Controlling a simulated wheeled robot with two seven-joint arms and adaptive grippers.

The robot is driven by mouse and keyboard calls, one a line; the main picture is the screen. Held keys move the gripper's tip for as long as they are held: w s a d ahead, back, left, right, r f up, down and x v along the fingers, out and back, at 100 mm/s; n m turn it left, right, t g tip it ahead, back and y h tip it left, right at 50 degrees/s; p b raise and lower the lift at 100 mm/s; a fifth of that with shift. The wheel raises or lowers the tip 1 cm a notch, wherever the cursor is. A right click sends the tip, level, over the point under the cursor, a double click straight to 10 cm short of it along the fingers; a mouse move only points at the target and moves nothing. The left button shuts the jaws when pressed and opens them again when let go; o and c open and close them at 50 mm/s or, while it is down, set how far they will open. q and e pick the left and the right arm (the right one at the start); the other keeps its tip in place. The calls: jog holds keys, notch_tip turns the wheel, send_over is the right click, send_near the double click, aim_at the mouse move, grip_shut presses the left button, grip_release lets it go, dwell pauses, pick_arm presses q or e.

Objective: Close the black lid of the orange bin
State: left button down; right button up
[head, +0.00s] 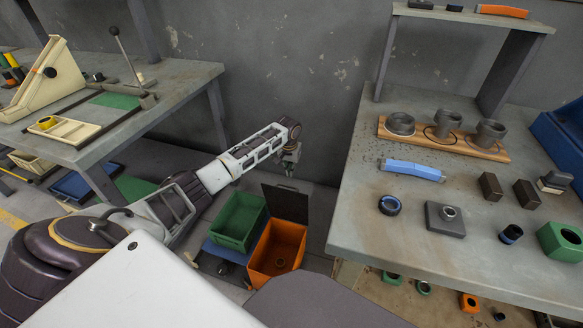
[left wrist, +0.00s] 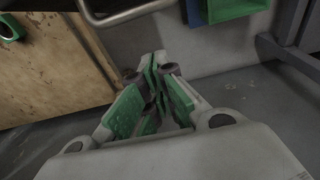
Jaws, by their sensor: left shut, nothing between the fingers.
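The orange bin (head: 276,248) stands low between the two workbenches, in the head view. Its black lid (head: 286,203) is open, standing up at the bin's back edge. A small dark round thing lies inside the bin. My left gripper (head: 288,173) is just above and behind the lid's top edge, pointing down. Whether it touches the lid is not clear. In the left wrist view the fingers with green pads (left wrist: 155,65) are together with nothing between them. The orange bin cannot be made out there. My right gripper is not in view.
A green bin (head: 238,220) stands directly left of the orange bin. The right workbench (head: 345,228) has an edge close to the lid's right side and holds several parts. The left workbench (head: 180,80) stands farther back. A grey wall (head: 290,80) rises behind.

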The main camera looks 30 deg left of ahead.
pick_arm(q)
jog(key=s, duration=0.2)
jog(key=f, duration=0.1)
jog(key=shift+s+d+f, duration=0.1)
jog(key=shift+s+d, duration=0.25)
jog(key=shift+s, duration=0.05)
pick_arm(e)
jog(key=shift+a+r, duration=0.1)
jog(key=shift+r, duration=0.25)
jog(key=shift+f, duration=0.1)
pick_arm(q)
jog(key=shift+s, duration=0.1)
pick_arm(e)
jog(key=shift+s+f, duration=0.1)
